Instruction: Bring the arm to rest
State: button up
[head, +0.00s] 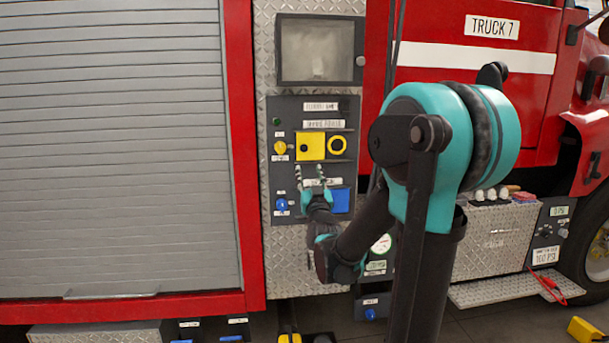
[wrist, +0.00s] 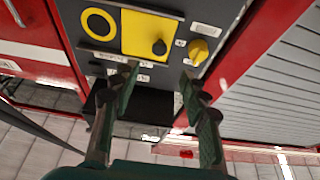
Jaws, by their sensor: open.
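My arm (head: 415,150) is teal and black and stretches out in front of the truck in the head view. My gripper (head: 310,172) is open and empty in front of the dark control panel (head: 285,235). Its fingertips lie just below the yellow square plate (head: 310,146) in that view. In the wrist view my gripper (wrist: 160,70) shows two spread fingers with nothing between them. The yellow plate (wrist: 140,36) with its black knob and the yellow knob (wrist: 199,51) lie beyond the fingertips. I cannot tell whether a finger touches the panel.
A grey roller shutter (head: 110,150) fills the left. The red truck door (head: 470,90) is behind my arm. A diamond-plate step (head: 515,290) juts out low at the right. A yellow wheel chock (head: 586,329) lies on the floor. Blue knob (head: 282,204) and blue plate (head: 340,200) are low on the panel.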

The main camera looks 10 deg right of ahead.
jog(key=s+d+f+g, duration=0.1)
jog(key=s+f+g, duration=0.4)
jog(key=f, duration=0.4)
jog(key=s+f+g+y, duration=0.1)
jog(key=s+f+g, duration=0.3)
jog(key=s+f, duration=0.3)
jog(key=s+d+f+g, duration=0.1)
jog(key=s+f+g, duration=0.35)
jog(key=f, duration=0.55)
jog(key=s+d+f+g+h, duration=0.1)
jog(key=s+f+g, duration=0.3)
jog(key=s+f, duration=0.4)
jog(key=s+d, duration=0.1)
jog(key=s, duration=0.4)
jog(key=shift+s+g, duration=0.35)
jog(key=shift+s, duration=0.05)
